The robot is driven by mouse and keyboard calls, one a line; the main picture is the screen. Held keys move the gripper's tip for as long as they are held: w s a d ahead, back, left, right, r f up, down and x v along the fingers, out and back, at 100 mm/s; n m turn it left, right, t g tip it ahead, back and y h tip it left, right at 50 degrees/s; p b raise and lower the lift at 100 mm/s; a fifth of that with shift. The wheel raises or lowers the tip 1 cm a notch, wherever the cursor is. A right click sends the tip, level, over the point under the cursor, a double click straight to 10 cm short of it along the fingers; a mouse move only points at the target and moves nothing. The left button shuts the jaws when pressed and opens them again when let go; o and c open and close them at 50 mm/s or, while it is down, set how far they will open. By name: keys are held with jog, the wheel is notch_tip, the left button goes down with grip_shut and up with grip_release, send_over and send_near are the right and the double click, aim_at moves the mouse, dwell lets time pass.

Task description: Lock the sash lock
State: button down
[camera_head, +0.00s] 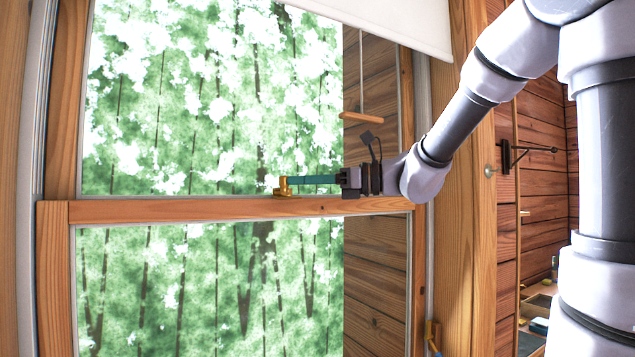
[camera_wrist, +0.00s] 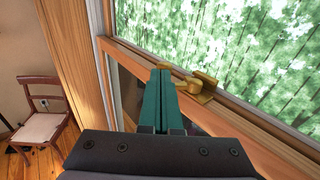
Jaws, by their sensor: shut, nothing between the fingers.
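The brass sash lock (camera_head: 284,187) sits on top of the wooden meeting rail (camera_head: 180,209), near the middle of the window. In the wrist view the brass sash lock (camera_wrist: 203,86) shows a lever knob on its left side and a plate on its right. My gripper (camera_head: 288,181) reaches in from the right along the rail. Its teal fingers (camera_wrist: 161,72) are shut and empty, with their tips right beside the lock's knob. I cannot tell whether they touch it. The fingers partly hide the lock in the head view.
A white blind (camera_head: 395,18) hangs at the top of the window. The wooden frame post (camera_head: 463,200) stands at the right. A chair (camera_wrist: 45,115) stands on the floor at the left in the wrist view. A small brass fitting (camera_head: 432,337) is low on the right jamb.

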aim_at(282, 186)
jog(key=shift+s+x, duration=0.2)
jog(key=shift+x, duration=0.75)
jog(key=shift+s+x, duration=0.2)
jog(key=shift+x, duration=0.7)
jog(key=shift+s+x, duration=0.2)
jog(key=shift+x, duration=0.75)
jog(key=shift+s+a, duration=0.1)
